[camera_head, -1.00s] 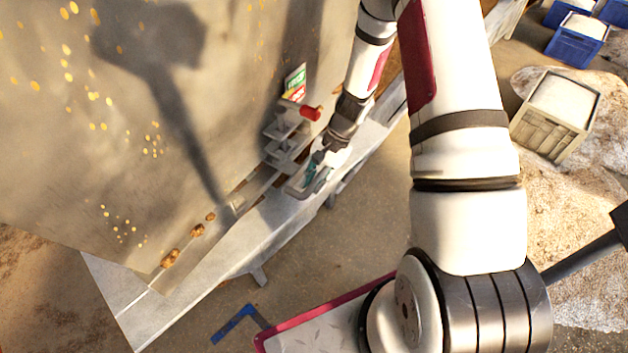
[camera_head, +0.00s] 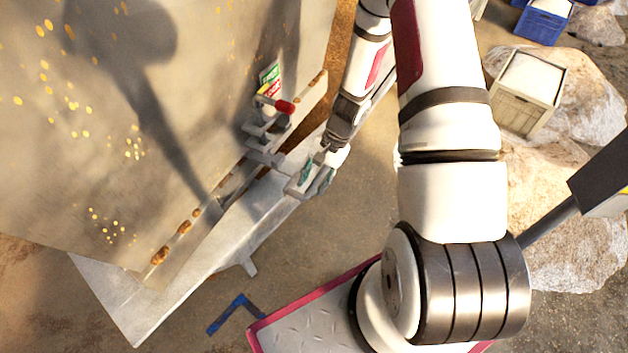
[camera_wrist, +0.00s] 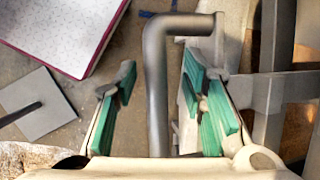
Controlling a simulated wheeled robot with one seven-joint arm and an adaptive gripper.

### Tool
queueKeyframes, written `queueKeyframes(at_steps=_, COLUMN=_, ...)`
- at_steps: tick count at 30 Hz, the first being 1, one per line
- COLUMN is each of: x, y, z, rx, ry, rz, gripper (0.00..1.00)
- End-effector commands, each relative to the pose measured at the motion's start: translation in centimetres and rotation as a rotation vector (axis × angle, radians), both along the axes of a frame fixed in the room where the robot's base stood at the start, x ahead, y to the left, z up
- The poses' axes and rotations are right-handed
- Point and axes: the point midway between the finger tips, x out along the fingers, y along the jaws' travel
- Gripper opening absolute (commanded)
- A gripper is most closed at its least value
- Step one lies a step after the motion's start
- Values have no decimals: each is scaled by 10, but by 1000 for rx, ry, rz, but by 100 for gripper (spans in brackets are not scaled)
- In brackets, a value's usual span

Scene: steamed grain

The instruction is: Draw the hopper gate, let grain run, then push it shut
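The hopper (camera_head: 120,90) is a large, dull metal wall at the left of the head view. A red knob (camera_head: 285,107) and grey brackets (camera_head: 262,130) stand out from it beside a small green and red sign (camera_head: 270,76). My gripper (camera_head: 312,180) is in front of these, over the sloping metal ledge (camera_head: 240,230). In the wrist view, a bent grey bar handle (camera_wrist: 158,90) runs between the teal-padded fingers of my gripper (camera_wrist: 158,98). The fingers are apart, with a clear gap on the left side. Contact on the right side cannot be told. No running grain is visible.
A pale crate with white contents (camera_head: 530,80) stands by rocks (camera_head: 570,225) at the right. A blue crate (camera_head: 540,25) is behind it. A blue corner mark (camera_head: 235,312) lies on the floor.

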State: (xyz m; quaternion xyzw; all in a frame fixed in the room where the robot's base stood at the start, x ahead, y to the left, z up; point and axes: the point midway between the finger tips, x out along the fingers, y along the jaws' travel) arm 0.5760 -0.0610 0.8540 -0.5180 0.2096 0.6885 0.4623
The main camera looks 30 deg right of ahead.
Motion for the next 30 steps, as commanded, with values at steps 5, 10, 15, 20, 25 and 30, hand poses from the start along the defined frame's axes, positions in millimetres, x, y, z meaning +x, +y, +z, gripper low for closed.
queueKeyframes(at_steps=5, x=0, y=0, z=1, rx=0, ry=-1, rz=2, gripper=38)
queueKeyframes(at_steps=10, x=2, y=-7, z=16, rx=-2, ry=-4, rz=3, gripper=38)
queueKeyframes(at_steps=15, x=3, y=-22, z=47, rx=-3, ry=-5, rz=1, gripper=38)
queueKeyframes(at_steps=20, x=4, y=-35, z=76, rx=-2, ry=-5, rz=1, gripper=38)
queueKeyframes(at_steps=25, x=5, y=-45, z=98, rx=-1, ry=-3, rz=1, gripper=38)
queueKeyframes(at_steps=30, x=5, y=-50, z=108, rx=-1, ry=-1, rz=1, gripper=38)
